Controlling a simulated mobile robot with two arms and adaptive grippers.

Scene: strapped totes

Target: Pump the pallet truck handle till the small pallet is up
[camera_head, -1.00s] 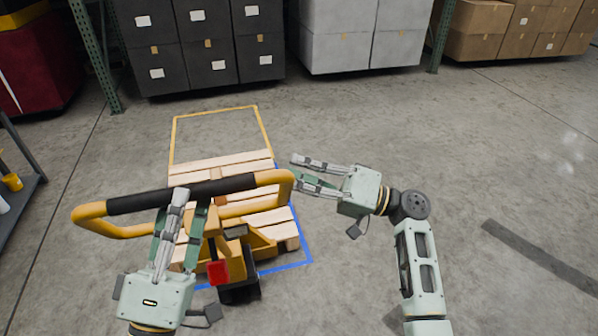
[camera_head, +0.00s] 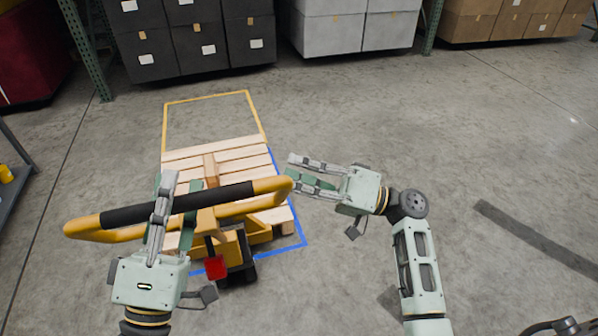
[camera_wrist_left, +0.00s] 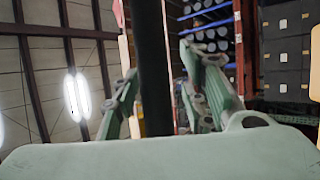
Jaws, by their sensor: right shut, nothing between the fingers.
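The pallet truck handle (camera_head: 88,228) is a yellow loop with a black grip (camera_head: 215,197), tilted toward me. My left gripper (camera_head: 165,195) has its fingers around the left part of this grip; whether they press on it is unclear. In the left wrist view the black grip (camera_wrist_left: 153,70) runs between the fingers, with a gap to the right one. My right gripper (camera_head: 292,176) is shut and empty beside the handle's right end. The small wooden pallet (camera_head: 235,152) lies beyond the handle, over the yellow truck body (camera_head: 228,250); its height off the floor is hard to tell.
A blue floor outline (camera_head: 303,235) borders the pallet, and an empty yellow outline (camera_head: 205,97) lies behind it. Dark totes (camera_head: 190,40) and grey totes (camera_head: 330,35) stand at the back.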

